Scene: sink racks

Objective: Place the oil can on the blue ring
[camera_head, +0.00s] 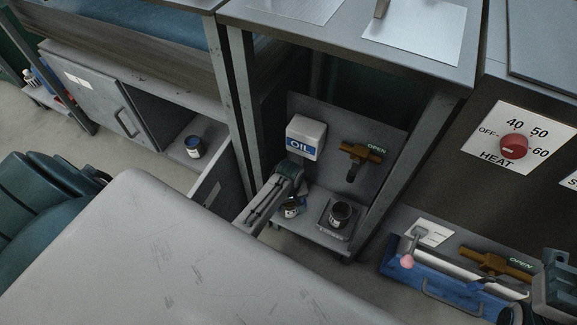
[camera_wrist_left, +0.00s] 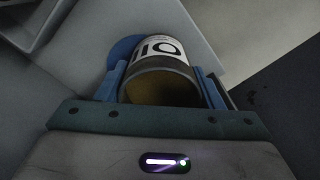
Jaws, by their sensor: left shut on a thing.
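My left gripper (camera_head: 291,198) is shut on the oil can (camera_wrist_left: 166,62), with one finger on each side of it. The can has a white label with large dark letters, and its open-looking, brownish end faces the wrist camera. In the head view the oil can (camera_head: 292,211) shows just below the gripper, low over the shelf under the OIL box. A flat blue round patch (camera_wrist_left: 122,47), probably the blue ring, shows beside and partly behind the can. I cannot tell whether the can touches it. My right gripper (camera_head: 556,284) is partly in view at the lower right edge.
A dark can (camera_head: 340,212) stands on a small plate right of the held can. The white OIL box (camera_head: 306,137) and a brown OPEN valve (camera_head: 361,153) are on the back panel. Another can (camera_head: 194,146) stands in the left cabinet. Metal legs flank the shelf.

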